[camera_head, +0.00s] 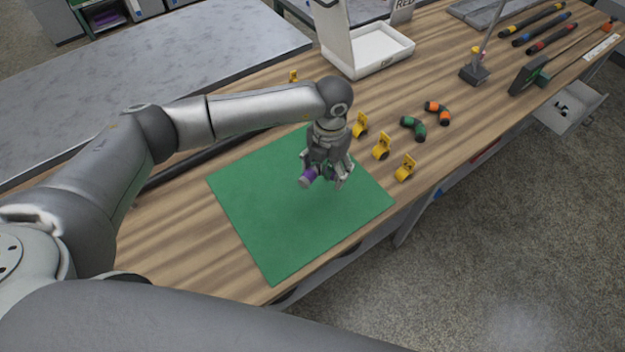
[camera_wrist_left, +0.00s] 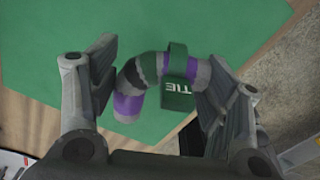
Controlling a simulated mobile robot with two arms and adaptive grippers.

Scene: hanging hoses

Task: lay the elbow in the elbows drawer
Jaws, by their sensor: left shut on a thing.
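The elbow (camera_head: 308,177) is a bent grey and purple pipe piece in my left gripper (camera_head: 324,182), over the green mat. In the left wrist view the elbow (camera_wrist_left: 150,82) sits between the fingers of the left gripper (camera_wrist_left: 160,85), with a green tag reading "TIE" on it. The gripper is shut on it. How high it is above the mat is hard to tell. An open drawer (camera_head: 572,108) with small dark pieces inside sticks out of the bench front at the far right; I cannot read a label on it. My right gripper is not in view.
The green mat (camera_head: 265,225) lies on the wooden bench. Several yellow markers (camera_head: 382,147), green-black (camera_head: 414,128) and orange-black elbows (camera_head: 437,113) lie right of it. A white tray (camera_head: 375,48), a stand (camera_head: 474,73) and hoses (camera_head: 545,28) are farther back. Floor is clear in front.

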